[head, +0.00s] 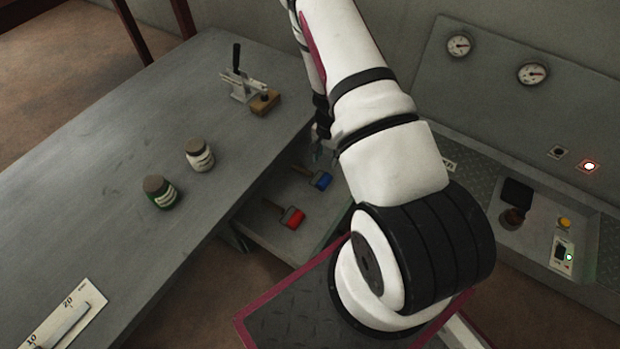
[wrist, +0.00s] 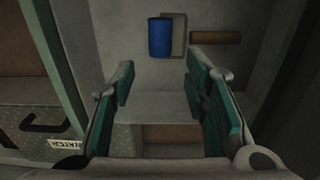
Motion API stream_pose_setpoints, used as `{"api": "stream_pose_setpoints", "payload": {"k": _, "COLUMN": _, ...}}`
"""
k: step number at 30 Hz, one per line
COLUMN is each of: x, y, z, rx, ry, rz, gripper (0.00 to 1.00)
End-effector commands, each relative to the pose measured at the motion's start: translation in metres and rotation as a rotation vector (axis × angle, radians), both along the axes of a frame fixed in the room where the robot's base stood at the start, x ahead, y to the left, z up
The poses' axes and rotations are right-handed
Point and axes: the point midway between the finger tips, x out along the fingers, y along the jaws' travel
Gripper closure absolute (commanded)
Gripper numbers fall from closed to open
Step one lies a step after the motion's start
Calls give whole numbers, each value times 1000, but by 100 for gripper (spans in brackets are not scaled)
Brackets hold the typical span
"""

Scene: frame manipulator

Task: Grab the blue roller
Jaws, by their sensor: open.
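In the head view my arm hides most of my gripper, and a small part shows just above the blue roller. A brown wooden handle (wrist: 216,37) lies to the right of the roller in the wrist view.
A red roller (head: 292,217) lies on the same shelf, nearer the front. Two jars (head: 199,155) (head: 159,191) and a toggle clamp (head: 243,85) stand on the table top (head: 100,140) above. A control panel (head: 530,180) with gauges stands at the right.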

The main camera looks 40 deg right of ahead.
Motion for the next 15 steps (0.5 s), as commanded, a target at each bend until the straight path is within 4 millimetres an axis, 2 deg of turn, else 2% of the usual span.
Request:
{"api": "stream_pose_setpoints", "payload": {"k": 9, "x": -1, "y": 0, "z": -59, "rx": 2, "ry": 2, "rz": 0, "gripper": 58}}
{"api": "stream_pose_setpoints", "payload": {"k": 15, "x": 0, "y": 1, "z": -79, "rx": 3, "ry": 1, "rz": 3, "gripper": 58}}
